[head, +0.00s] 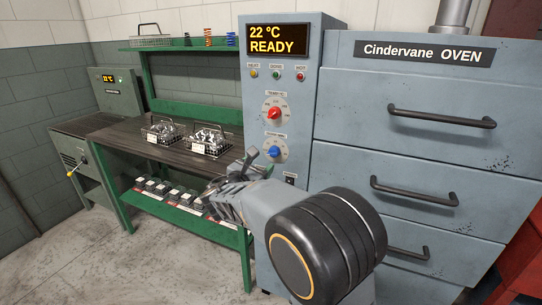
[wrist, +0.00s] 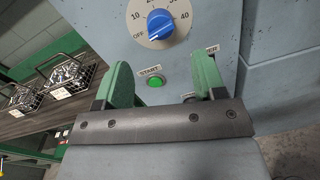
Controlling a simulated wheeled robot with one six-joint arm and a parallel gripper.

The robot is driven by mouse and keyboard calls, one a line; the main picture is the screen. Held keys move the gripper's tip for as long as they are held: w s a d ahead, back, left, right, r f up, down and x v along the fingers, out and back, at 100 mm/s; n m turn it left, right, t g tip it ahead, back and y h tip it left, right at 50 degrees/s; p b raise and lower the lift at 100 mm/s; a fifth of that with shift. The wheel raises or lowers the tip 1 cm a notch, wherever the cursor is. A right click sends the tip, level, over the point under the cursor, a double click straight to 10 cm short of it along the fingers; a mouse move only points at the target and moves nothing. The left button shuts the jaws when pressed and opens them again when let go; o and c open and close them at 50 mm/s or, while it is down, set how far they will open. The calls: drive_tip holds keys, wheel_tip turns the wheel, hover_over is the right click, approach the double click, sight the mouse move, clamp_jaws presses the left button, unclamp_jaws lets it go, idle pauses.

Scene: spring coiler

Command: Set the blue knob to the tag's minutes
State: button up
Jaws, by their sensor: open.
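The blue knob (head: 275,153) sits on the grey control panel, below a red knob. In the wrist view the blue knob (wrist: 160,24) is near the top, on a white dial marked OFF, 10, 30 and 40; its exact setting is hard to tell. My gripper (head: 262,154) is in front of the panel near the blue knob. In the wrist view my gripper's green fingers (wrist: 163,74) are apart and empty, below the knob and not around it. White tags (head: 152,138) (head: 198,149) hang on two wire baskets; their writing is too small to read.
A green START button (wrist: 155,81) is below the dial, between my fingers. The baskets (head: 165,130) (head: 210,139) of metal parts stand on the bench (head: 110,142). The display (head: 272,39) reads 22 °C READY. Oven drawers with handles (head: 441,116) are at right.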

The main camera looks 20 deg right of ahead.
sight(271, 155)
drive_tip(key=x, duration=0.8)
drive_tip(key=shift+s, duration=0.1)
drive_tip(key=c, duration=0.9)
